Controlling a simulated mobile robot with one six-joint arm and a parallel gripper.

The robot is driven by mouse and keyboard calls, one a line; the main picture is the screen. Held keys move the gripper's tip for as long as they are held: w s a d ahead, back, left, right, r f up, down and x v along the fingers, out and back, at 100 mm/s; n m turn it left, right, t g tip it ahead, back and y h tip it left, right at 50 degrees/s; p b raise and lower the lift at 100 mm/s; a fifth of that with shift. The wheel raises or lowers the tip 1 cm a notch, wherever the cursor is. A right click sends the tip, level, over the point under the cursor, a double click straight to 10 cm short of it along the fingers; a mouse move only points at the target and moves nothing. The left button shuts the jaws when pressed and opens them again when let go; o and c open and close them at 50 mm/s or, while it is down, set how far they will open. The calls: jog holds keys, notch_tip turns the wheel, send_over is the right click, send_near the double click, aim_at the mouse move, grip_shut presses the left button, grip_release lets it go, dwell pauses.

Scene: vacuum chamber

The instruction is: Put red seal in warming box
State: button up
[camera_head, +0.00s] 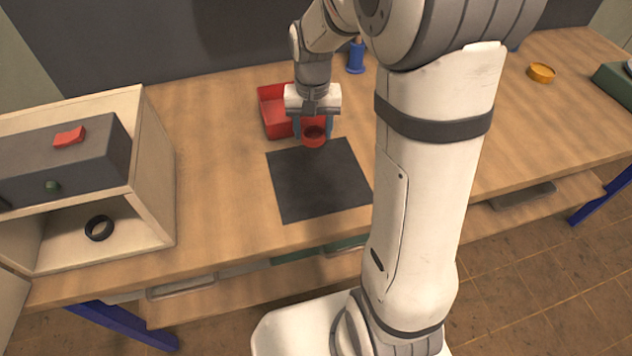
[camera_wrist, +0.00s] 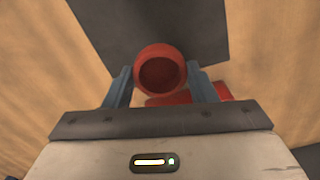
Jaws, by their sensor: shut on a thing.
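The red seal (camera_head: 314,143) is a small round ring. My gripper (camera_head: 313,130) is shut on it, one finger on each side, above the table near the far edge of a dark mat. In the wrist view, the seal (camera_wrist: 160,50) sits between the fingertips of my gripper (camera_wrist: 160,82). A pale wooden box (camera_head: 153,170) at the far left looks like the warming box. Its front is open. A dark grey unit (camera_head: 100,160) fills its upper part, and a black ring (camera_head: 99,228) lies on its floor.
A red tray (camera_head: 271,97) is just behind my gripper. The dark mat (camera_head: 318,185) is bare. A red piece (camera_head: 69,137) lies on the grey unit. A blue spool (camera_head: 356,57) and a yellow ring (camera_head: 541,72) stand farther back. Table between mat and wooden box is clear.

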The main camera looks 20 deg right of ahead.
jog(key=s+m+b, duration=0.1)
jog(key=s+m, duration=0.1)
jog(key=s, duration=0.2)
send_over(318, 176)
notch_tip(318, 176, down, 4)
jog(key=shift+f+b, duration=0.15)
jog(key=shift+b, duration=0.3)
jog(key=shift+f, duration=2.15)
jog(key=shift+f+b, duration=0.2)
jog(key=shift+b, duration=0.15)
jog(key=o, duration=0.9)
jog(key=shift+o, duration=0.2)
jog(key=shift+r, duration=0.15)
